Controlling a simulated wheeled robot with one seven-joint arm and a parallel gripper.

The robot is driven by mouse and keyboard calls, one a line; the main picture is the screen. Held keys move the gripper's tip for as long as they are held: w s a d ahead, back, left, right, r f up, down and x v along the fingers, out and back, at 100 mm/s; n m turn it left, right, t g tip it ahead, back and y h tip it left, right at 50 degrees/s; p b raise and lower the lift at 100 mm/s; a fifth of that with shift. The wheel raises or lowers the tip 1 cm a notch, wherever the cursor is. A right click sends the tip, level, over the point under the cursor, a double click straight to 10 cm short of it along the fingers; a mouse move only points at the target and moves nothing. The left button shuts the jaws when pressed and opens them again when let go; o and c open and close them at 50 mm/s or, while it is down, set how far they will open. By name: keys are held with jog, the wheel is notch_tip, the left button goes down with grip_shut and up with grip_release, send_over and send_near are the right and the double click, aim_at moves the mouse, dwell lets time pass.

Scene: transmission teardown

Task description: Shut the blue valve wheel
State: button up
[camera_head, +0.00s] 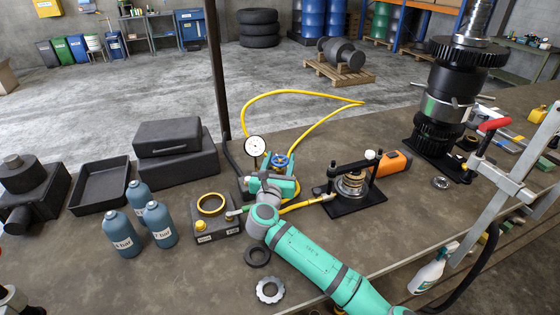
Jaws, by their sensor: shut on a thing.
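The blue valve wheel (281,159) is near the middle of the bench, just right of a white round gauge (255,146). Its upper rim shows above the end of my arm, and its lower part is hidden. My gripper (277,170) is at the near side of the wheel, shut on it. The fingertips are small and mostly covered by my green wrist, so the exact grip is hard to see. How far the wheel is turned cannot be told.
A yellow hose (293,93) loops behind the wheel. A black fixture (352,197) stands close on the right. A dark post (217,70) rises behind.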

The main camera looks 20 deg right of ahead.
jog(key=shift+m+g+h, duration=0.4)
jog(key=shift+h, duration=0.1)
jog(key=o, duration=1.1)
jog(key=shift+c, duration=0.2)
jog(key=shift+s, duration=0.1)
jog(key=v, duration=1)
jog(key=shift+s+f, duration=0.1)
jog(key=shift+s, duration=0.15)
jog(key=shift+a, duration=0.1)
jog(key=shift+a, duration=0.15)
